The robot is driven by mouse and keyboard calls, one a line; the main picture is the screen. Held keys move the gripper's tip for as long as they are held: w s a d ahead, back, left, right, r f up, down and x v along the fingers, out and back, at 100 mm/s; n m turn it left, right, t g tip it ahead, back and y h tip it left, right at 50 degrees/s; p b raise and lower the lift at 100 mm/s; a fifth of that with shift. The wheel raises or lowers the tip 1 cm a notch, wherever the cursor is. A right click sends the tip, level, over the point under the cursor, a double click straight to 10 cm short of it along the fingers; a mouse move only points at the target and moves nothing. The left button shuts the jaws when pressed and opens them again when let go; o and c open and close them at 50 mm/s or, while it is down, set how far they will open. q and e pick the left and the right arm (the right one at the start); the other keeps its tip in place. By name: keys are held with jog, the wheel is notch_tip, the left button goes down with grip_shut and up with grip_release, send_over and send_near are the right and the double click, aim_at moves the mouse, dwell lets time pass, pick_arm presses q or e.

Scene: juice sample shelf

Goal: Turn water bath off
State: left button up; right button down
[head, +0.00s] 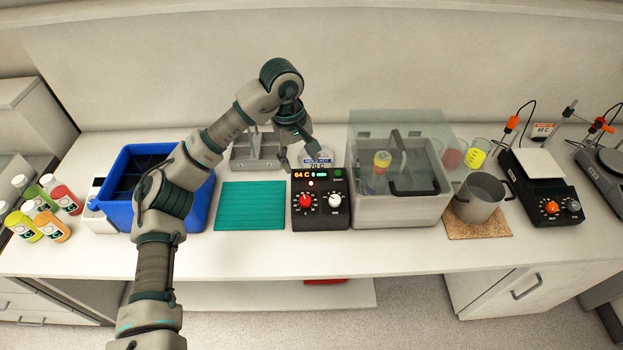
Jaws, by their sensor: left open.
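The water bath (398,211) is a light-grey tub with a clear cover, standing right of the middle on the bench. A sample container with a yellow top (382,160) shows inside it. Directly left of the tub is a black control box (320,218) with a red knob (305,201), a white knob (335,200) and a lit red display reading about 64 C. A small green mark shows at its upper right. My left gripper (309,147) is open, pointing down above and behind the control box, near a small sign reading 70 C (317,162). Its fingertips are hard to make out.
A blue bin (117,208), teal mat (250,206) and grey divided tray (254,157) lie left of the control box. Juice bottles (48,211) stand far left. A metal pot (479,198) on a cork mat and a stirrer (547,205) stand right. The front bench strip is clear.

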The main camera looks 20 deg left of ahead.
aim_at(305, 200)
pick_arm(q)
jog(key=f, duration=1)
jog(key=d+f, duration=0.1)
jog(key=f, duration=0.5)
jog(key=shift+w+b, duration=0.15)
jog(key=shift+b, duration=0.2)
pick_arm(e)
jog(key=shift+w+r, duration=0.6)
jog(key=shift+w, duration=0.15)
pick_arm(q)
grip_shut()
